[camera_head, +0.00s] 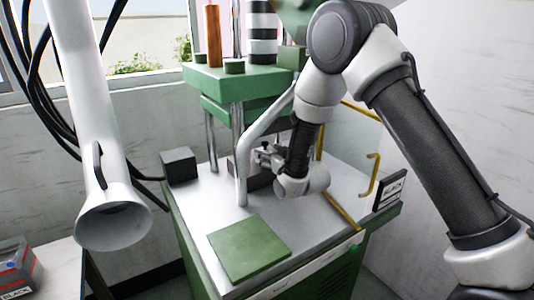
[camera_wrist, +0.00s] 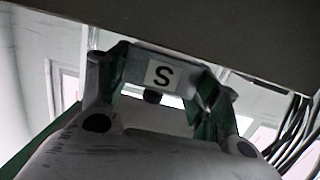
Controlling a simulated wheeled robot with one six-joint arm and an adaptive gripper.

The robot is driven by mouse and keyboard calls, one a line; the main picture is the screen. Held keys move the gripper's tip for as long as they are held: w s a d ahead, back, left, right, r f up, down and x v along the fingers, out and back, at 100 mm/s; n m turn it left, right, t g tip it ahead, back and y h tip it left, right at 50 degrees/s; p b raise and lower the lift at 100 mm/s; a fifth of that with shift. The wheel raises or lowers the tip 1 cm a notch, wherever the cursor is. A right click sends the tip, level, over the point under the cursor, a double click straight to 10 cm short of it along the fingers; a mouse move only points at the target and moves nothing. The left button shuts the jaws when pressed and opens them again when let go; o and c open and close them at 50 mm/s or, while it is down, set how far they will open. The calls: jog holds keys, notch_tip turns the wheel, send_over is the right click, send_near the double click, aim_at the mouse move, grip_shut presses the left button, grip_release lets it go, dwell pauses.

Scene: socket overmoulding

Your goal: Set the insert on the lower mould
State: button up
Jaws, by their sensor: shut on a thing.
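My gripper (camera_head: 262,156) reaches into the green press, between its upper platen and its bed. In the wrist view my gripper (camera_wrist: 155,80) is shut on a grey metal piece with a white "S" label (camera_wrist: 164,77), which I take to be the insert. A finger stands at each side of it. A low grey block (camera_head: 259,182) on the press bed, probably the lower mould, shows just below my gripper and is partly hidden by it. I cannot tell whether the insert touches the block. A dark flat surface (camera_wrist: 215,35) fills the top of the wrist view.
Steel columns (camera_head: 239,150) carry the green platen (camera_head: 235,80) close to my arm. Yellow guard bars (camera_head: 340,213) stand on the right. A black box (camera_head: 179,166) is on the bed's left, a bare green mat (camera_head: 248,248) in front. A white funnel duct (camera_head: 115,222) hangs left.

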jog(key=shift+f, duration=0.2)
jog(key=shift+f, duration=0.15)
jog(key=o, duration=1.5)
jog(key=shift+s, duration=0.1)
jog(key=shift+s+d, duration=0.1)
jog(key=shift+s, duration=0.05)
jog(key=v, duration=1.1)
jog(key=shift+s, duration=0.3)
jog(key=shift+d, duration=0.1)
